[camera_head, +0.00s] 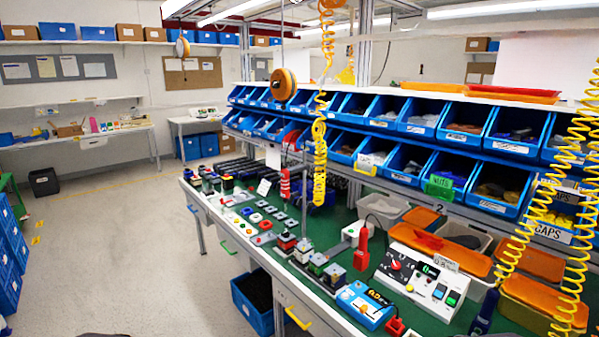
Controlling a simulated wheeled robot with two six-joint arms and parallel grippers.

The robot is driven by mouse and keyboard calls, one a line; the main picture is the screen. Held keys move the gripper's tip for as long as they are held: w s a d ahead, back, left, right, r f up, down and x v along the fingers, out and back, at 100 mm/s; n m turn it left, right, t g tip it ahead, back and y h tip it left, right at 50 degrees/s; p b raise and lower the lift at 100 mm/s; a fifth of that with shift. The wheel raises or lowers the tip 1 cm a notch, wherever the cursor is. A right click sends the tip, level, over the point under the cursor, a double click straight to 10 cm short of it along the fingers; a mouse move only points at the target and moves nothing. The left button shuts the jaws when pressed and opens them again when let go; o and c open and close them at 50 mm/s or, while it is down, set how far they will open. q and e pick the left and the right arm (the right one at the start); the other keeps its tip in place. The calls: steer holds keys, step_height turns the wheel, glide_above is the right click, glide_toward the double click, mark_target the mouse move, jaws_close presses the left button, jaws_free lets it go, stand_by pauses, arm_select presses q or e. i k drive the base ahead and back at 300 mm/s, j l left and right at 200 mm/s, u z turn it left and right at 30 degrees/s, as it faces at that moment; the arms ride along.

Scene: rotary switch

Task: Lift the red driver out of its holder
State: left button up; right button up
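A red driver-like tool (362,250) stands upright on the green bench top, right of a small white box (353,231). Its lower end is near the white control panel, and I cannot make out how its holder grips it. A second red tool (285,185) hangs upright farther back over the bench. Neither gripper can be made out; only small dark shapes show at the bottom edge.
Blue parts bins (408,163) line the back in two rows. Yellow coiled hoses (319,150) hang over the bench. A blue meter-like device (364,305), switch blocks and orange-lidded boxes (537,292) crowd the green bench top (333,229).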

mark_target(364, 231)
steer(key=i+j+z, duration=0.15)
steer(key=i+z, duration=0.25)
steer(key=i+j+z, duration=0.3)
steer(key=i+z, duration=0.15)
steer(key=i+j+z, duration=0.6)
steer(key=j+z, duration=0.2)
steer(key=j, duration=0.15)
